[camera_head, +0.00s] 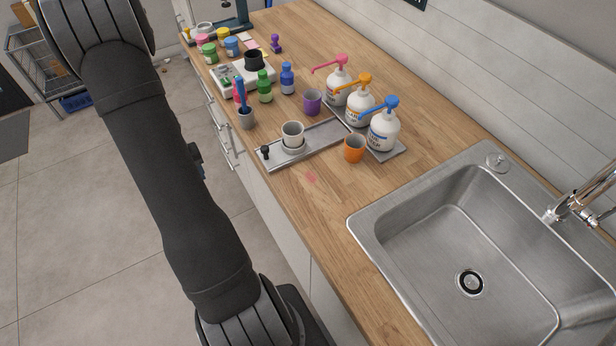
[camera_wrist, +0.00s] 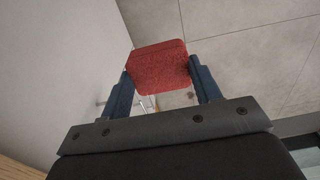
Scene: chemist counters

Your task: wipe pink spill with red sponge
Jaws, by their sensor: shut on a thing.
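The red sponge (camera_wrist: 160,68) is held between the two blue fingers of my gripper (camera_wrist: 162,82) in the wrist view. It is in the air, with floor and a pale cabinet front behind it. The pink spill (camera_head: 311,177) is a small flat patch on the wooden counter (camera_head: 316,212) in the head view, in front of the metal tray and left of the sink. The sponge is apart from the spill.
A metal tray (camera_head: 318,137) with a white cup (camera_head: 292,134) stands just behind the spill. An orange cup (camera_head: 354,148) and pump bottles (camera_head: 383,131) are to its right. The sink (camera_head: 455,215) lies at front right. Small bottles and jars crowd the far left counter.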

